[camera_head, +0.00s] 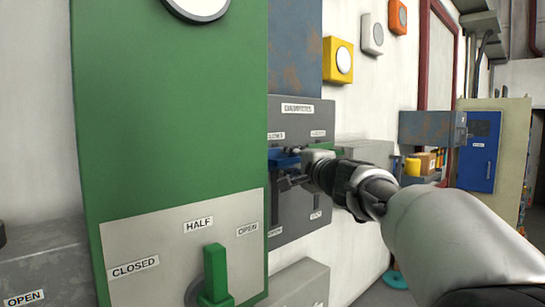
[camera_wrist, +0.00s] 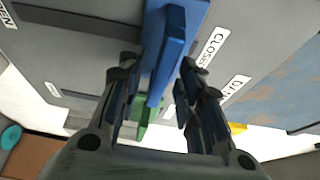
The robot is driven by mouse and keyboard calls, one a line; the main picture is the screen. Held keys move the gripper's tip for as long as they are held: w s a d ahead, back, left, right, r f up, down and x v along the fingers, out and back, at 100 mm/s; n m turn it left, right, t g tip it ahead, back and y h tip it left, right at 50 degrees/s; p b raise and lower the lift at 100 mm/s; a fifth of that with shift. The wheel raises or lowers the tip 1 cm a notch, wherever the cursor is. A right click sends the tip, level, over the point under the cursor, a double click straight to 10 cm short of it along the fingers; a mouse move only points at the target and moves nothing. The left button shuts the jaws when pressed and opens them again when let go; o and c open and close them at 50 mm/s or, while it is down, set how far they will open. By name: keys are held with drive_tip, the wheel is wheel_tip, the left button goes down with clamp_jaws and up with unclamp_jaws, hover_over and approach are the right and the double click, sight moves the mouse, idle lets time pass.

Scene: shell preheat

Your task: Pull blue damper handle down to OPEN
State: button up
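The blue damper handle (camera_head: 283,158) sticks out from a grey plate (camera_head: 292,221) on the wall, just below the plate's upper-left label. In the wrist view the blue handle (camera_wrist: 165,60) runs between my gripper's two fingers, beside a label reading CLOSED (camera_wrist: 213,46). My gripper (camera_head: 292,170) is at the handle with its fingers on either side; they also show in the wrist view (camera_wrist: 156,72). The fingers look apart, with a narrow gap beside the handle; contact is not clear. Another label, ending in EN (camera_wrist: 6,15), is in the wrist view's upper-left corner.
A green handle (camera_head: 323,150) sits to the right on the same grey plate, partly behind my gripper. A large green panel (camera_head: 170,110) with its own green lever (camera_head: 215,272) stands close on the left. A yellow box with a round button (camera_head: 338,60) is on the wall above.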

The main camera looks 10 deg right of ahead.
drive_tip(key=shift+w+a, duration=0.2)
drive_tip(key=shift+w, duration=0.35)
drive_tip(key=shift+c, duration=0.5)
clamp_jaws()
